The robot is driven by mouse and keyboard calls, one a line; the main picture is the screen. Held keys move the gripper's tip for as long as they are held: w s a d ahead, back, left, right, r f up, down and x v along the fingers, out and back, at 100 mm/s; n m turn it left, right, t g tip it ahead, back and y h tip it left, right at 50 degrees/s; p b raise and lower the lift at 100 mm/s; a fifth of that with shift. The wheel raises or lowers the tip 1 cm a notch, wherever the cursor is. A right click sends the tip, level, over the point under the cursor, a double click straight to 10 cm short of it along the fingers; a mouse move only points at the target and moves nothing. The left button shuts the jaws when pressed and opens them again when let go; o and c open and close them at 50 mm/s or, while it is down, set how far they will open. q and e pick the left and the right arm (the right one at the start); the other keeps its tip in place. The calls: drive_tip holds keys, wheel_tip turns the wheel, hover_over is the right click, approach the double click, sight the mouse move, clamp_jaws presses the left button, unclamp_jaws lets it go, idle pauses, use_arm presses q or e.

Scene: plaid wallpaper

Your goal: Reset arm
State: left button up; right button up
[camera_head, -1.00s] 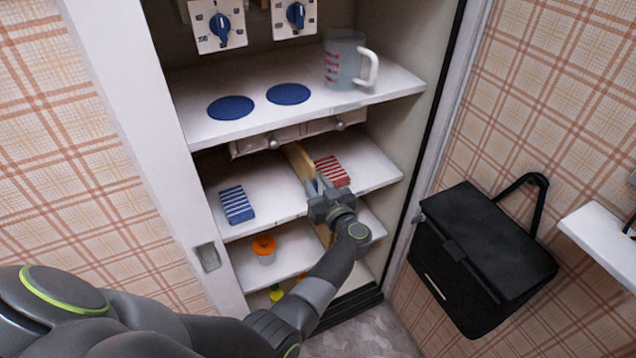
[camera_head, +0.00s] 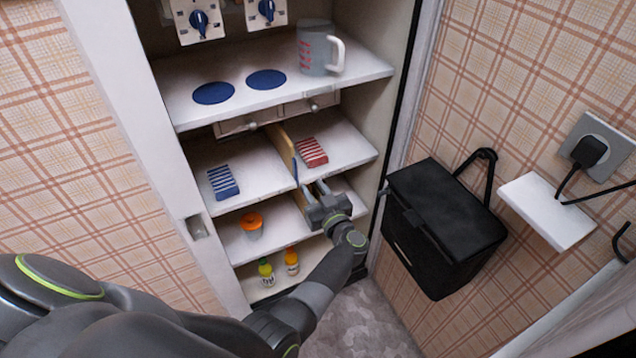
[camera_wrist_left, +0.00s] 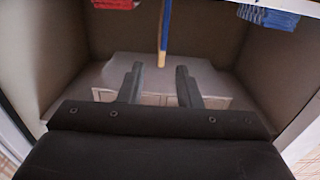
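My right gripper is not in view.
A grey measuring jug (camera_head: 315,50) stands on the upper shelf beside two blue discs. An orange-topped cup (camera_head: 252,224) and two bottles (camera_head: 266,272) are on lower shelves. A black bag (camera_head: 440,222) hangs right of the cabinet, near a white wall shelf (camera_head: 547,210).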

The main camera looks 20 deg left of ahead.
use_arm(q)
drive_tip(key=s+f+m+h, duration=0.55)
drive_tip(key=s+f, duration=0.35)
drive_tip(key=f, duration=0.5)
drive_tip(key=s+f+m+h, duration=0.4)
drive_tip(key=s+f+h, duration=0.2)
drive_tip(key=s+f, duration=0.5)
drive_tip(key=s+a+f+g, duration=0.2)
drive_tip(key=s+f, duration=0.3)
drive_tip(key=s, duration=0.6)
drive_tip(key=s+a+f+g, duration=0.2)
drive_tip(key=s+f+g, duration=0.3)
drive_tip(key=s, duration=0.5)
drive_tip(key=s+a+f+g+h, duration=0.1)
drive_tip(key=s+f, duration=0.4)
drive_tip(key=s, duration=0.6)
drive_tip(key=a+g, duration=0.1)
drive_tip(key=g, duration=0.1)
drive_tip(key=shift+s+f+g, duration=0.3)
drive_tip(key=shift+s, duration=0.05)
